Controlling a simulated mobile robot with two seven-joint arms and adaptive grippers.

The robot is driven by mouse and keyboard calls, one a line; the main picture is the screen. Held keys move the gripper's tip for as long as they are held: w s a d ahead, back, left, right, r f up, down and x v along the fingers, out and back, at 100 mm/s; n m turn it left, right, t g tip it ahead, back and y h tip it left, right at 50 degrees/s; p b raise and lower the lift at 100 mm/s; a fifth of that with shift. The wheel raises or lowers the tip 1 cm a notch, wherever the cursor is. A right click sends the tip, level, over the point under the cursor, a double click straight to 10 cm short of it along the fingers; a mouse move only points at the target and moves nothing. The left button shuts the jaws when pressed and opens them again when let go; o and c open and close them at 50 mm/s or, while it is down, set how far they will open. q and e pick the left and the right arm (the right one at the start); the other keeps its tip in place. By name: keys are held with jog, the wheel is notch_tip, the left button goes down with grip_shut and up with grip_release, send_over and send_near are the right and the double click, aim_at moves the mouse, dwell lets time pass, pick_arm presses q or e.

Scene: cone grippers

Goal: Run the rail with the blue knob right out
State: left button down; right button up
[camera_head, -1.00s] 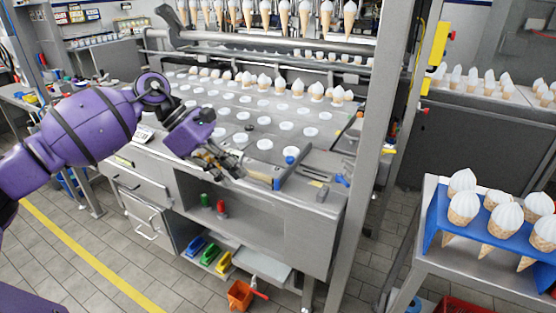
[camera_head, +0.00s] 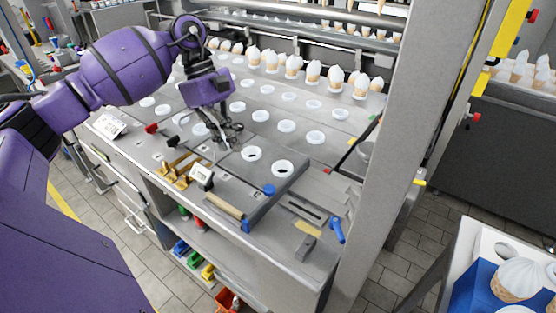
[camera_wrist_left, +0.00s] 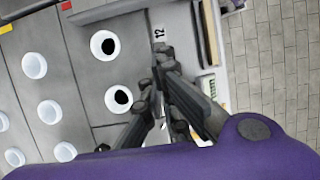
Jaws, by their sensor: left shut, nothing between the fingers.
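The grey rail (camera_head: 289,184) lies at the front right of the machine's top, running from the front edge back. Its blue knob (camera_head: 269,190) stands about midway along it, and its front end is blue. My left gripper (camera_head: 233,137) is shut and empty, above the cup plate, behind and left of the knob and apart from it. In the left wrist view its dark fingers (camera_wrist_left: 158,72) are over the plate beside two cups with dark openings. The knob cannot be made out there. My right gripper is out of view.
A small display (camera_head: 202,175) and brass fittings (camera_head: 178,172) stand near the front edge, left of a tan bar (camera_head: 223,206). A blue lever (camera_head: 337,230) is right of the rail. A grey post (camera_head: 408,130) rises at right. Filled cones (camera_head: 293,67) stand behind.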

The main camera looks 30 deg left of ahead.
pick_arm(q)
jog(key=p+x, duration=0.2)
jog(key=x, duration=0.7)
jog(key=shift+s+d+f, duration=0.15)
jog(key=shift+s+d, duration=0.05)
jog(key=shift+d, duration=0.05)
jog(key=d+p, duration=0.1)
jog(key=d, duration=0.2)
jog(key=shift+s+d, duration=0.1)
jog(key=shift+d, duration=0.3)
jog(key=shift+f, duration=0.1)
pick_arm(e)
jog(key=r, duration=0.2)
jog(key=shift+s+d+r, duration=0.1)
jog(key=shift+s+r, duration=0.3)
